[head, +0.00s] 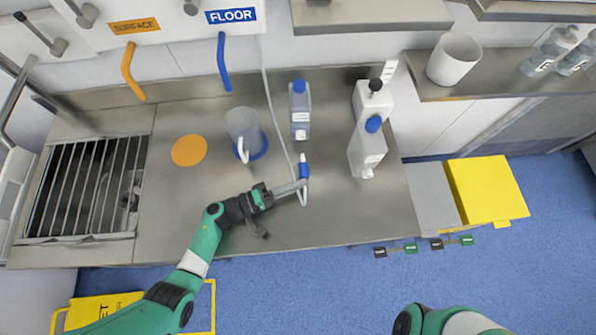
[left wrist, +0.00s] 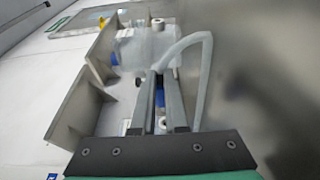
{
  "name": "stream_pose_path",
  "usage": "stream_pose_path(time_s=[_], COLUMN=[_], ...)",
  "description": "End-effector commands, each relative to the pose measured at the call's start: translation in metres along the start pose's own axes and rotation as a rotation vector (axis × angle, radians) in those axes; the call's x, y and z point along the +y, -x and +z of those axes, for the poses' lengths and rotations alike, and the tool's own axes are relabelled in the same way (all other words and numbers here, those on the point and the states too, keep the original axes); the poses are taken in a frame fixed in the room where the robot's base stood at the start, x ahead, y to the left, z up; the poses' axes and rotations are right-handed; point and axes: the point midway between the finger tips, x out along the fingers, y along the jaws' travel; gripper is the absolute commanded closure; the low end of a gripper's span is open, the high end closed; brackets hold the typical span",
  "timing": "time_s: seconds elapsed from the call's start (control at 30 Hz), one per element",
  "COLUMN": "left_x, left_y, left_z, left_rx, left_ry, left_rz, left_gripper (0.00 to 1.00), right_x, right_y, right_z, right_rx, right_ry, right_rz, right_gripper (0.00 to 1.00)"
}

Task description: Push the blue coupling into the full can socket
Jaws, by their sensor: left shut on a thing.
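My left gripper (head: 302,188) is shut on the blue coupling (head: 304,170), above the front part of the steel counter. The coupling's pale tip points toward the back. A pale hose (head: 278,125) runs down from the wall to it. In the left wrist view the blue coupling (left wrist: 160,92) shows between the two fingers, partly hidden. A translucent can (head: 300,105) with a blue cap and a white socket (head: 301,134) low on its front stands behind the coupling. A white can (head: 364,151) with a blue cap stands to the right. I cannot tell which can is full. My right gripper is out of view.
A white can with a black top (head: 376,101) stands behind the blue-capped white can. An orange disc (head: 189,150) and a grated sink (head: 85,188) lie further left. The counter's front right is clear.

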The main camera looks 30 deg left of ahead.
Motion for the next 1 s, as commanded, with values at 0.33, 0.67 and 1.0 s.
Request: stream_pose_path(time_s=[0.33,0.67,1.0], left_x=[0.0,0.0,0.001], left_y=[-0.007,-0.012,-0.012], left_z=[-0.024,-0.038,-0.038], left_rx=[0.0,-0.001,-0.001], left_ry=[0.001,0.001,0.002], left_rz=[0.002,0.001,0.001], left_gripper=[1.0,1.0,1.0], right_x=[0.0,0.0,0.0], right_y=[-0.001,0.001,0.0], right_z=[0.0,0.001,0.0], right_rx=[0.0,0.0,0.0], right_ry=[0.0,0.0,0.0], right_rz=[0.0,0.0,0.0], right_gripper=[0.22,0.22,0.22])
